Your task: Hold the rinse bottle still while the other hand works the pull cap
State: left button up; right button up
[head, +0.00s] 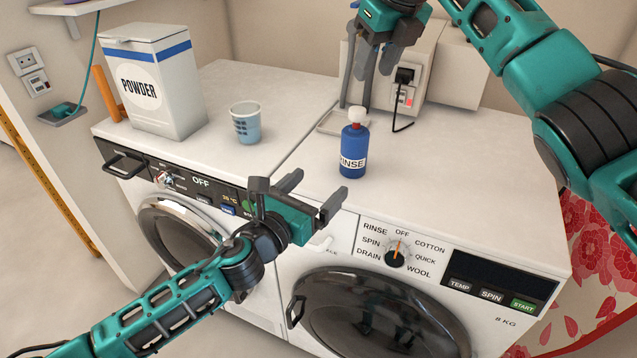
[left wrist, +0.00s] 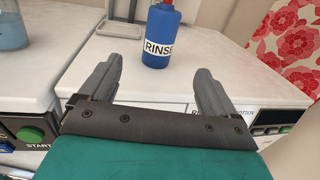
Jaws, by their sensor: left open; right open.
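The blue rinse bottle (head: 353,150) stands upright on top of the right-hand machine, with a white pull cap (head: 357,115) on it. The bottle also shows in the left wrist view (left wrist: 159,38), ahead of the fingers, with its top cut off. My left gripper (head: 311,194) is open and empty, in front of the machines' front edge and short of the bottle. It also shows in the left wrist view (left wrist: 157,88). My right gripper (head: 368,68) is open, pointing down above and behind the bottle, apart from the cap.
A white powder box (head: 155,85) and a light blue cup (head: 246,122) stand on the left machine. A beige box with a socket and plugged cable (head: 410,70) is behind the bottle. The top right of the bottle is clear (head: 470,195).

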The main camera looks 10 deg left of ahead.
aim_at(347, 156)
pick_arm(q)
jog(key=x, duration=1.3)
jog(key=shift+c, duration=0.3)
jog(key=c, duration=1.1)
